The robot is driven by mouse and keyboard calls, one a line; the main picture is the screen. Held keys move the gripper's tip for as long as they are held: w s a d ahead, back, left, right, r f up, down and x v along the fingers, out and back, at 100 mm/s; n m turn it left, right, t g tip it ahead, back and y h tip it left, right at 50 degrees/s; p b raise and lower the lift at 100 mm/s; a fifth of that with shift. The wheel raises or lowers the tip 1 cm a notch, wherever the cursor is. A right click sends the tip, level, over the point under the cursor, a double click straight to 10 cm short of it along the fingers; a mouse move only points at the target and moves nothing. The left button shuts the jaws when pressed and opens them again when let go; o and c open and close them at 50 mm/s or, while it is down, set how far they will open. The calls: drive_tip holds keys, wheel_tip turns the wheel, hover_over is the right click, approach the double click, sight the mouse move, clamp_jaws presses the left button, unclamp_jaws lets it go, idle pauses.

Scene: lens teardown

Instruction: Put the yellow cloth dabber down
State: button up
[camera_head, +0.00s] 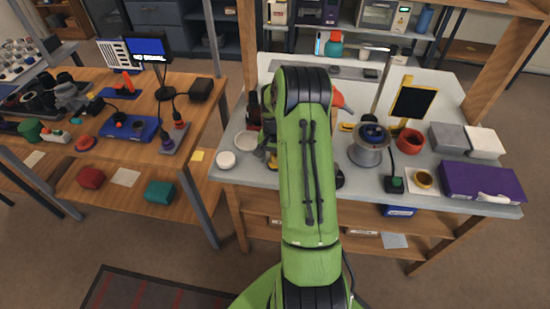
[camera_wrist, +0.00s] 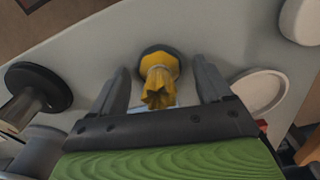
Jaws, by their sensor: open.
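The yellow cloth dabber (camera_wrist: 159,88) is in the wrist view, its gathered cloth toward the camera and a round dark grey part around its far end. It appears to stand on the grey worktop (camera_wrist: 110,50). My gripper (camera_wrist: 162,68) is open, with one finger on each side of the dabber and a visible gap to both. In the head view my green arm covers most of this spot; only a small yellow patch shows at the arm's left edge, and I cannot tell if it is the dabber.
A shallow white dish (camera_wrist: 259,92) lies close to the right finger. A black round base with a metal post (camera_wrist: 38,92) stands at left. A white round piece (camera_head: 226,159) sits near the worktop's left edge. A metal spool (camera_head: 369,150) stands right of my arm.

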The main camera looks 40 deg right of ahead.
wheel_tip(320, 180, up, 12)
drive_tip(key=shift+r+p, duration=0.1)
drive_tip(key=shift+p, duration=1.1)
drive_tip(key=s+a+r+n+t+h, duration=0.1)
drive_tip(key=s+a+r+n, duration=0.2)
drive_tip(key=a+r, duration=0.5)
drive_tip(key=s+a+r+n+t, duration=0.1)
drive_tip(key=s+a+r+n, duration=0.2)
drive_tip(key=a+r, duration=0.45)
drive_tip(key=s+a+n+t+y, duration=0.1)
drive_tip(key=s+a+n+t, duration=0.2)
drive_tip(key=s+a+n, duration=0.3)
drive_tip(key=s+a, duration=0.4)
drive_tip(key=s, duration=0.4)
drive_tip(key=shift+a+r+t, duration=0.3)
drive_tip(key=shift+a+r, duration=0.05)
drive_tip(key=shift+r, duration=0.05)
